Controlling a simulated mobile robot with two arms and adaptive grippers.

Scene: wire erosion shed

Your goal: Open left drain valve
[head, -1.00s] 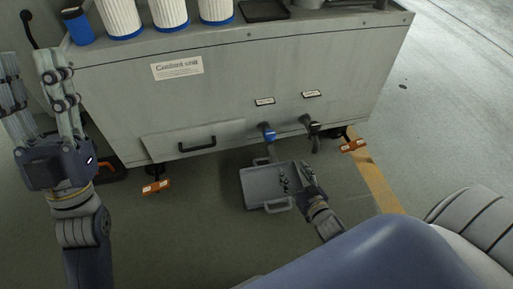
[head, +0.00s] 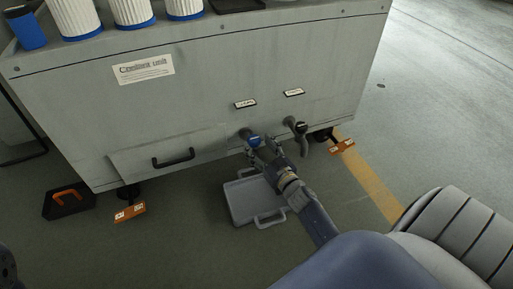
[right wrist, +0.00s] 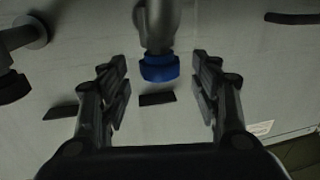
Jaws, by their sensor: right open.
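The left drain valve (head: 253,141) is a grey pipe stub with a blue knob, low on the front of the grey coolant unit (head: 205,95). A dark-knobbed valve (head: 299,127) stands to its right. My right gripper (head: 260,153) is at the blue knob in the head view and partly hides the valve. In the right wrist view, the blue knob (right wrist: 159,68) lies between my right gripper's (right wrist: 160,80) two spread fingers, with a gap on each side. The dark valve shows at the left edge there (right wrist: 14,82).
A grey tray with handles (head: 245,204) lies on the floor below the valves. Orange-tagged feet (head: 130,212) stand under the unit. A drawer handle (head: 173,159) juts out at the left. A black tray (head: 68,202) sits on the floor at far left.

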